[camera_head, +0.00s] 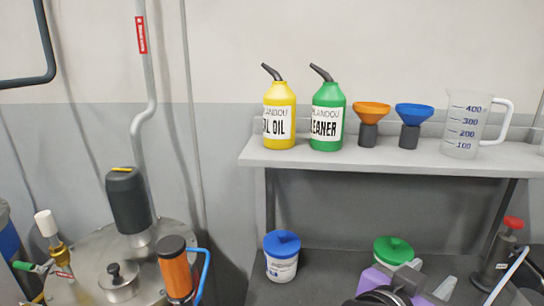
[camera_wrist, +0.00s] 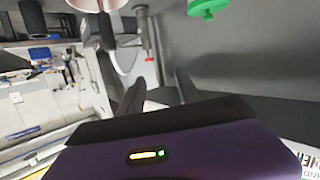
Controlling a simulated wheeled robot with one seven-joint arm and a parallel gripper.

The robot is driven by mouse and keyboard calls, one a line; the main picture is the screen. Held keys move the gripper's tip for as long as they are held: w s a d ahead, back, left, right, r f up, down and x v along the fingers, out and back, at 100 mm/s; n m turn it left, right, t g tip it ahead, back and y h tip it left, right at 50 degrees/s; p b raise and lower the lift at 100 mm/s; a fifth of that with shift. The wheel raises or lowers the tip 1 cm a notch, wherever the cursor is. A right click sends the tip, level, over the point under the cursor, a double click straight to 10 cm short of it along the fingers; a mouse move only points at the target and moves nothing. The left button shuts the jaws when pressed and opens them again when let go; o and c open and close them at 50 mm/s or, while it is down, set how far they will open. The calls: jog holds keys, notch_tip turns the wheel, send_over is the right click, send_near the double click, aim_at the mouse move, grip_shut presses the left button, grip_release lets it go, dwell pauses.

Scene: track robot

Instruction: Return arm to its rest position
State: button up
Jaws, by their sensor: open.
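My gripper (camera_wrist: 160,82) shows in the wrist view as two dark fingers spread apart beyond a purple housing with a small lit strip. Nothing is between the fingers.
A grey shelf (camera_head: 390,160) holds a yellow oil bottle (camera_head: 280,115), green cleaner bottle (camera_head: 327,117), orange funnel (camera_head: 371,110), blue funnel (camera_head: 414,113) and measuring jug (camera_head: 465,125). Below are blue-lidded (camera_head: 282,258) and green-lidded (camera_head: 393,250) tubs. A metal tank (camera_head: 90,262) stands left.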

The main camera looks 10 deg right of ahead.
jog(key=w+a+n+t+y, duration=0.2)
jog(key=w+a+n+t, duration=0.2)
jog(key=w+n+t, duration=0.15)
jog(key=s+a+f+n+t+y, duration=0.5)
jog(key=a+f+n+t+y, duration=0.1)
jog(key=a+f+n+y, duration=0.35)
jog(key=s+d+f+m+g+y, duration=0.1)
jog(key=s+f, duration=0.3)
jog(key=s, duration=1)
jog(key=s+d+f+m+g+y, duration=0.1)
jog(key=s+f, duration=0.3)
jog(key=s, duration=1.1)
jog(key=shift+d+m+g, duration=0.15)
jog(key=shift+m+g, duration=0.35)
jog(key=shift+g, duration=0.15)
